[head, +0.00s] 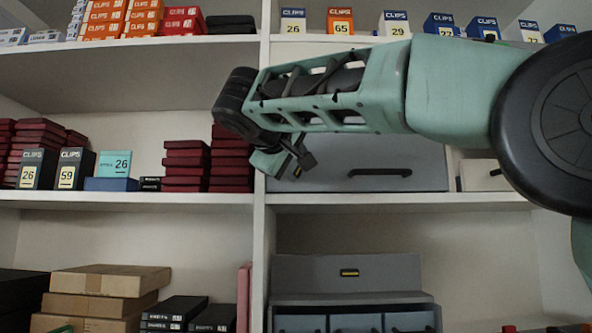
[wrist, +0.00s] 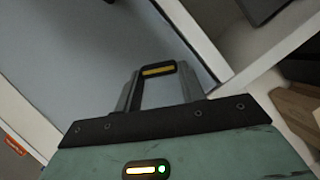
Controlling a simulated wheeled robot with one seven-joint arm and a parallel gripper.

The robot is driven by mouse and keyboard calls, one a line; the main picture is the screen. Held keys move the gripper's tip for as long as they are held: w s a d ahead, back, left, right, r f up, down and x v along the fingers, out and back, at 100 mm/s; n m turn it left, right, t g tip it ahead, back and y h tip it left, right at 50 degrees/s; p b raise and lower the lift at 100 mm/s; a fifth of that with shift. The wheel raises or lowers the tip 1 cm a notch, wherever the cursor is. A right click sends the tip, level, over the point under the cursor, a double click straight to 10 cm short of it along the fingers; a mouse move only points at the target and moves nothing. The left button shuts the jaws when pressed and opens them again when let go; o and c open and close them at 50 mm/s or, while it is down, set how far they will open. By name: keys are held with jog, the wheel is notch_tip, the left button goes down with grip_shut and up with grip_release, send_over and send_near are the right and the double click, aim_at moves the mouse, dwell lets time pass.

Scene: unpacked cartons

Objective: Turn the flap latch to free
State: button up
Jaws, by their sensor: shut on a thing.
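The grey flap front (head: 400,150) stands closed in the middle bay of the shelf, with a long black handle (head: 380,172) on it. In the wrist view the flap (wrist: 75,45) fills the upper left as a plain grey-blue face. The latch (wrist: 158,70), a small black piece with a yellow strip, lies between my fingertips. My gripper (wrist: 158,84) is shut on it, one dark finger at each side.
A white shelf upright (head: 259,240) stands close to the left of my gripper. Dark red boxes (head: 185,165) are stacked beyond it. A lower grey unit (head: 345,300) bears a similar black and yellow piece. Cartons line the shelf above my arm.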

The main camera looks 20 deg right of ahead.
jog(key=n+h+b, duration=0.1)
jog(key=n, duration=0.1)
jog(key=n+t+b, duration=0.1)
jog(key=n+b, duration=0.1)
jog(key=n, duration=0.1)
jog(key=shift+a+f+h, duration=0.2)
jog(key=shift+f+h, duration=0.2)
dwell(0.4)
jog(key=o, duration=1)
jog(key=b+v, duration=0.1)
jog(key=v, duration=0.7)
jog(key=b+v, duration=0.2)
jog(key=v, duration=0.7)
jog(key=shift+s+a+f, duration=0.1)
jog(key=shift+s+f, duration=0.1)
jog(key=shift+f, duration=0.05)
